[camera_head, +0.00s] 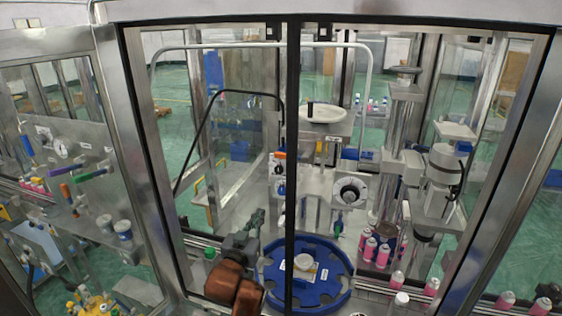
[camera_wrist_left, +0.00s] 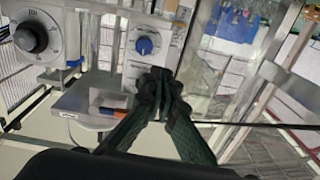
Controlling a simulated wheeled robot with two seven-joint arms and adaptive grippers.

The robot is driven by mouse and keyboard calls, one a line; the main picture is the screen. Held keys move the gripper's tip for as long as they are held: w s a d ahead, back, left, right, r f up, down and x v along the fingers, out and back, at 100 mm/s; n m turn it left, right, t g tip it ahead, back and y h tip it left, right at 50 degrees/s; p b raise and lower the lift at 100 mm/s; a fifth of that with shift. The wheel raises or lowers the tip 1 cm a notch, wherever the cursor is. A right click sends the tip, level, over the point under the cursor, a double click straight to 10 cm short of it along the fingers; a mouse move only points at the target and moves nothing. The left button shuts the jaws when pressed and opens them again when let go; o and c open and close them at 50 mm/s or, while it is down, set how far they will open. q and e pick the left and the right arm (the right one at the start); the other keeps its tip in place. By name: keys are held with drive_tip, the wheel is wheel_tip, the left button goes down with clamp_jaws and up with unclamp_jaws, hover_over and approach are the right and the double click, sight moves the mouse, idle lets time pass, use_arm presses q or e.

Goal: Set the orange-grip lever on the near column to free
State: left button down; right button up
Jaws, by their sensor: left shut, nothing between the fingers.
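The orange-grip lever (camera_head: 279,155) is small in the head view, at the top of a narrow panel behind the dark door frame. In the left wrist view, an orange grip with a blue end (camera_wrist_left: 107,112) lies beside a white label, below the blue dial. The lever's setting cannot be read. My left gripper (camera_head: 257,216) is inside the machine, below and left of the lever. In the left wrist view its fingertips (camera_wrist_left: 158,84) are together and empty, just below the blue dial and apart from the orange grip. My right gripper is out of view.
A blue dial (camera_wrist_left: 144,46) and a larger black dial (camera_head: 350,190) are on nearby panels. A blue round turntable (camera_head: 335,262) stands beside my left wrist. Pink cans (camera_head: 383,252) stand to the right. The dark vertical door frame (camera_head: 291,130) crosses in front of the panel.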

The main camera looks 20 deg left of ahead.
use_arm(q)
drive_tip(key=d+r+t, duration=0.2)
drive_tip(key=r, duration=0.7)
drive_tip(key=d+r+t, duration=0.2)
drive_tip(key=r, duration=0.7)
wheel_tip(320, 180, up, 3)
drive_tip(key=p, duration=0.2)
hover_over(280, 155)
drive_tip(key=s+d, duration=0.1)
drive_tip(key=s, duration=0.2)
drive_tip(key=shift+h, duration=0.4)
drive_tip(key=f, duration=0.2)
drive_tip(key=w+f, duration=0.1)
drive_tip(key=f, duration=0.1)
drive_tip(key=shift+a, duration=0.15)
